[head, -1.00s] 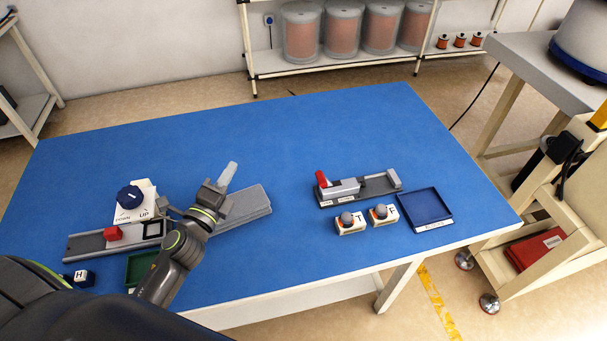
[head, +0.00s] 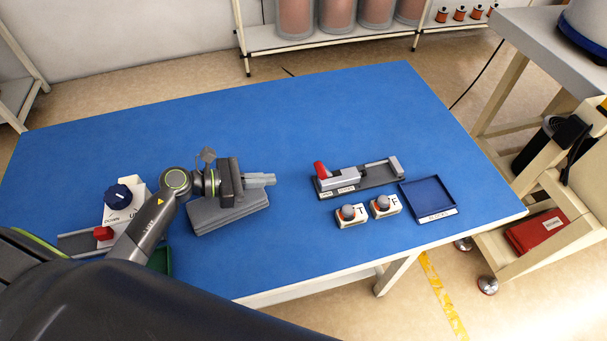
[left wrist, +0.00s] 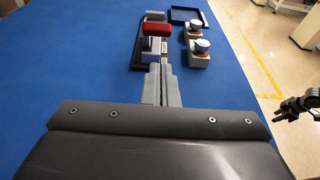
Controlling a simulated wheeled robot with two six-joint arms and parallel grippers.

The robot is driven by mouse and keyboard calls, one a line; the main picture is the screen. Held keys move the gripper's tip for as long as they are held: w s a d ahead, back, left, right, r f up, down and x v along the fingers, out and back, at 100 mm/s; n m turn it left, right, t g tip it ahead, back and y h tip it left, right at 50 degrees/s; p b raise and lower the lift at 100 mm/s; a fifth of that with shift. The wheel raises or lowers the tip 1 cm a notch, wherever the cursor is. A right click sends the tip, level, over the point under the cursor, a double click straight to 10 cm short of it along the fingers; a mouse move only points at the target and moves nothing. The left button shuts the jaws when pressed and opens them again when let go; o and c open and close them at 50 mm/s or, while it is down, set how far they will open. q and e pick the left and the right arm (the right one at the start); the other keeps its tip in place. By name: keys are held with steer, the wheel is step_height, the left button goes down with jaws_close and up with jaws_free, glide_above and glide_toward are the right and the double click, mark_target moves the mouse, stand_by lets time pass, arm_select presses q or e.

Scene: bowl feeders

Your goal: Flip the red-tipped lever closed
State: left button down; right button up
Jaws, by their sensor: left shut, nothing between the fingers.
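The red-tipped lever (head: 321,170) stands up at the left end of a grey clamp fixture (head: 371,181) on the blue table. Its red tip also shows in the left wrist view (left wrist: 157,29), ahead of my gripper. My left gripper (head: 272,180) is shut and empty, pointing right toward the lever, with a gap between them. In the left wrist view its closed fingertips (left wrist: 160,68) appear just short of the fixture; contact cannot be told from that view alone. My right gripper is not clearly in the head view; a dark gripper part (left wrist: 300,106) shows at the right edge of the left wrist view.
Two button boxes marked T (head: 350,216) and F (head: 384,206) stand in front of the fixture. A blue tray (head: 428,196) lies to its right. A dial box (head: 118,198) stands left. The table behind is clear.

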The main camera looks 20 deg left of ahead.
mark_target(325, 175)
arm_select(q)
steer(key=x, duration=1)
stand_by(0.3)
